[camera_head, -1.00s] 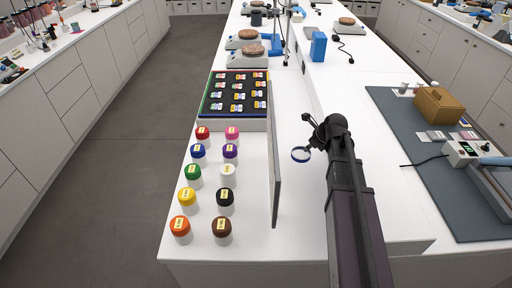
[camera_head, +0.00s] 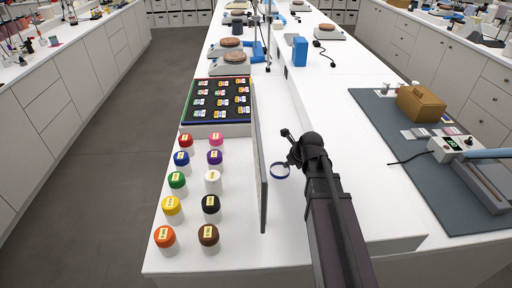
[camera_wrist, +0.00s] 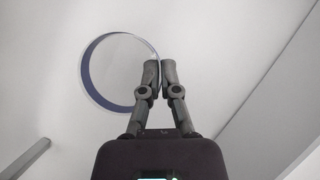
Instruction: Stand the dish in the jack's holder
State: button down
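The dish (camera_head: 280,170) is a round, shallow, pale piece with a dark blue rim, over the white bench right of the upright grey panel. My gripper (camera_head: 291,160) is at the dish's right edge. In the wrist view the dish (camera_wrist: 108,72) lies left of the fingertips, its face nearly toward the camera. The two fingers of my gripper (camera_wrist: 160,68) are nearly together, and the fingertips cover the dish's right edge, so they appear shut on its rim. I cannot make out the jack or its holder in either view.
The grey panel (camera_head: 261,165) stands close left of the dish. Left of it are two rows of capped jars (camera_head: 175,181) and a black tray (camera_head: 218,98) of small labelled pieces. A blue block (camera_head: 299,51) stands farther back. A blue-grey mat (camera_head: 402,150) with a brown box (camera_head: 421,103) lies right.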

jog(key=w+a, duration=0.2)
jog(key=w, duration=0.2)
jog(key=w+a, duration=0.2)
jog(key=w, duration=0.2)
jog(key=w+a, duration=0.2)
jog(key=w, duration=0.2)
jog(key=shift+a, duration=0.4)
jog(key=shift+w, duration=0.1)
jog(key=shift+w+a, duration=0.25)
jog(key=shift+w, duration=0.3)
jog(key=shift+w+a, duration=0.3)
jog(key=shift+w, duration=0.25)
jog(key=shift+f+b, duration=0.85)
jog(key=shift+f, duration=0.05)
jog(key=shift+f+b, duration=0.9)
jog(key=shift+b, duration=0.05)
jog(key=shift+f, duration=0.15)
jog(key=c, duration=0.8)
grip_release()
